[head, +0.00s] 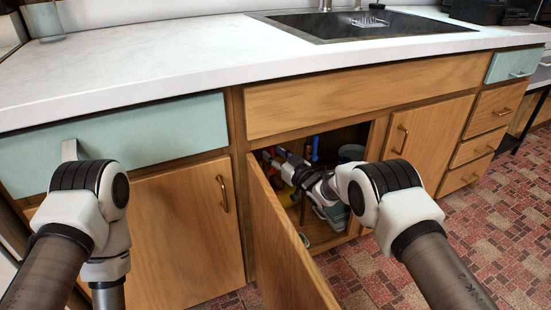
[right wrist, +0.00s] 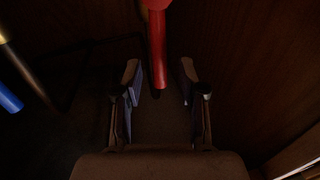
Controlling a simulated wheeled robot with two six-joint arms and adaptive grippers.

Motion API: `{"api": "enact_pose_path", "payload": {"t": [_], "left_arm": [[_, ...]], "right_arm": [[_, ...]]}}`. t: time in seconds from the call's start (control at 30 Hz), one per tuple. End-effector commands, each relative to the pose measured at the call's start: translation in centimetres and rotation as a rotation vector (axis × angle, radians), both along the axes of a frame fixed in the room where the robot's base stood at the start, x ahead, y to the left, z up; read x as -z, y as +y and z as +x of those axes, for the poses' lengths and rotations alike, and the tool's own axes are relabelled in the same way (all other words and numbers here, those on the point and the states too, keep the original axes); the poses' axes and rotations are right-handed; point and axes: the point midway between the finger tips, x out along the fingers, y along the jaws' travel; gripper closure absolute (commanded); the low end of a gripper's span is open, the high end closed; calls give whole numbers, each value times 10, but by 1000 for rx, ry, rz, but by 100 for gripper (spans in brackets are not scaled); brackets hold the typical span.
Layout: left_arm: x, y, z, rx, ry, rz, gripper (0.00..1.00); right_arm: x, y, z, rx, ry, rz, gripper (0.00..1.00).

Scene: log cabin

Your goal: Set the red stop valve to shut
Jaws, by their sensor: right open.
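The red stop valve shows in the right wrist view as a long red lever handle (right wrist: 158,50). It hangs down from the top of the picture, and its lower end is between my right gripper's fingers. My right gripper (right wrist: 160,83) is open, with one finger on each side of the lever and visible gaps to both. In the head view, my right arm reaches into the open cabinet under the sink. The right gripper (head: 274,157) is small there, near a bit of red, and the valve is mostly hidden. My left gripper is below the picture.
The open wooden cabinet door (head: 285,245) stands out left of my right forearm. A blue pipe (head: 315,148) is inside the cabinet. A blue-ended handle (right wrist: 8,98) lies left in the wrist view. The white countertop (head: 150,55) is above, and the tiled floor (head: 480,235) is clear at right.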

Motion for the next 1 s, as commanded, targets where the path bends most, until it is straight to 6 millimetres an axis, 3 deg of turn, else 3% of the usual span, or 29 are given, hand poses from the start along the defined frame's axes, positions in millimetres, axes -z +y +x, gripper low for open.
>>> {"api": "enact_pose_path", "payload": {"t": [0.17, 0.27, 0.3, 0.67, 1.0], "left_arm": [[-1, 0, 0, 0, 0, 0, 80], [-1, 0, 0, 0, 0, 0, 80], [-1, 0, 0, 0, 0, 0, 80], [-1, 0, 0, 0, 0, 0, 80], [-4, 0, 0, 0, 0, 0, 80]], "right_arm": [[-1, 0, 0, 0, 0, 0, 60], [0, 0, 0, 1, 1, 0, 95], [0, 0, 0, 1, 1, 0, 100], [-1, 1, -1, 1, -5, -15, 100], [-1, 12, -5, 0, -67, -165, 100]]}}
